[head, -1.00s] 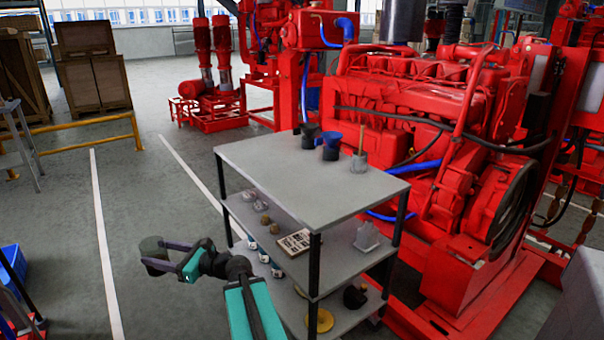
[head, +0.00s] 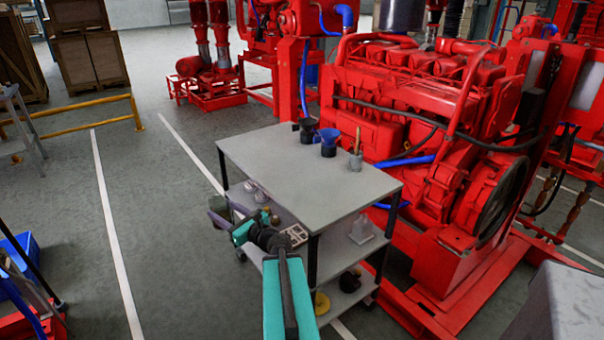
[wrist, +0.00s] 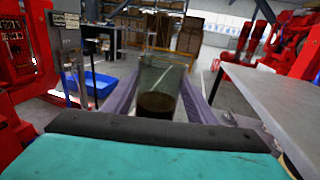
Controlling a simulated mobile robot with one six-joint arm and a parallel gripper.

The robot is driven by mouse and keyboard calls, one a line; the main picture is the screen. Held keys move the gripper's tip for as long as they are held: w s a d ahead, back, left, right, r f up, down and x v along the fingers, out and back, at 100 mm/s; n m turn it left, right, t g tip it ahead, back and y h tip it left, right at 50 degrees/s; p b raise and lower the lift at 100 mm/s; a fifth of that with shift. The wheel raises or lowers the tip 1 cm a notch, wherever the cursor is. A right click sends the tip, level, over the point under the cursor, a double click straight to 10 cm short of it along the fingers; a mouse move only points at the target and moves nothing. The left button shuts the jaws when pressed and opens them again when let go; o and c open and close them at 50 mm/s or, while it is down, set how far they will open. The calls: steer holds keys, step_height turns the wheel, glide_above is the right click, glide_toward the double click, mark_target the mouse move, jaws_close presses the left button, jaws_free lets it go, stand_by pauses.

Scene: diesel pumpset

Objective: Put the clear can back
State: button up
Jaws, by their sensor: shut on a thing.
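The clear can (wrist: 160,82) is a see-through cylinder with dark contents in its lower part. It stands about upright between the two purple-grey fingers of my gripper (wrist: 158,100) in the wrist view. My gripper is shut on it. In the head view my gripper (head: 219,213) is at the left side of the grey trolley (head: 290,160), below the level of its top. The can is too small and too covered by the fingers to make out clearly there.
The trolley top carries a dark cup (head: 307,130), a blue funnel (head: 328,140) and a small pot with a brush (head: 356,158). Lower shelves hold a printed card (head: 297,235) and a yellow disc (head: 321,302).

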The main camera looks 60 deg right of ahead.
steer(key=s+d+r+m+g+h+p, duration=0.2)
steer(key=s+d+r+m+h+p, duration=0.1)
steer(key=s+d+p, duration=0.5)
steer(key=s+d+r+m+g+h+p, duration=0.3)
steer(key=s+d+r+h+p, duration=0.3)
steer(key=s+d+p, duration=0.3)
steer(key=s+m+h+p, duration=0.1)
steer(key=s+p, duration=0.1)
steer(key=s, duration=0.2)
steer(key=shift+s+m, duration=0.3)
steer(key=shift+w+f, duration=0.1)
